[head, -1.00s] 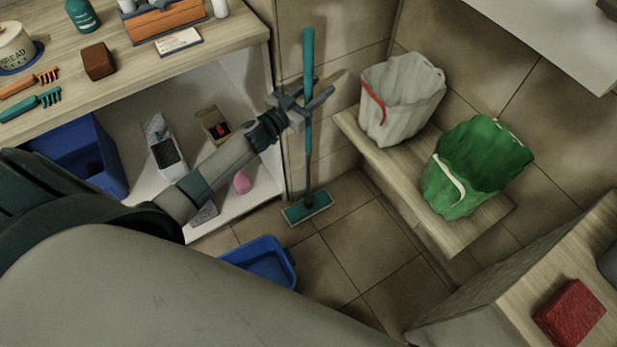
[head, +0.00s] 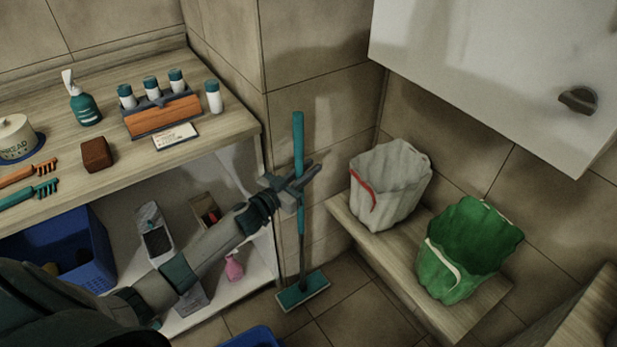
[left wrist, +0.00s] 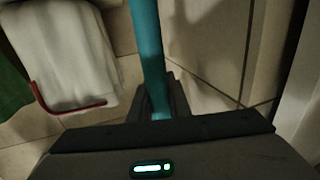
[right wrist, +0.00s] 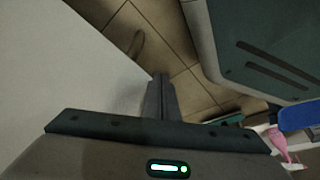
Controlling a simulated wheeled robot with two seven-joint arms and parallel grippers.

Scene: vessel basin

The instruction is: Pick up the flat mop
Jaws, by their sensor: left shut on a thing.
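The flat mop (head: 298,140) stands upright by the end of the shelf unit, with a teal handle and a flat teal head (head: 303,290) at the floor. I cannot tell whether the head touches the tiles. My left gripper (head: 298,187) is shut on the upper part of the handle. In the left wrist view the teal handle (left wrist: 146,45) runs down between the fingers (left wrist: 160,98). My right gripper (right wrist: 160,95) shows only in the right wrist view; its fingers are together with nothing visible between them.
A shelf unit (head: 235,130) with bottles and brushes is on the left. A blue basin (head: 253,337) lies at the bottom edge. A white cabinet (head: 480,70) hangs upper right.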

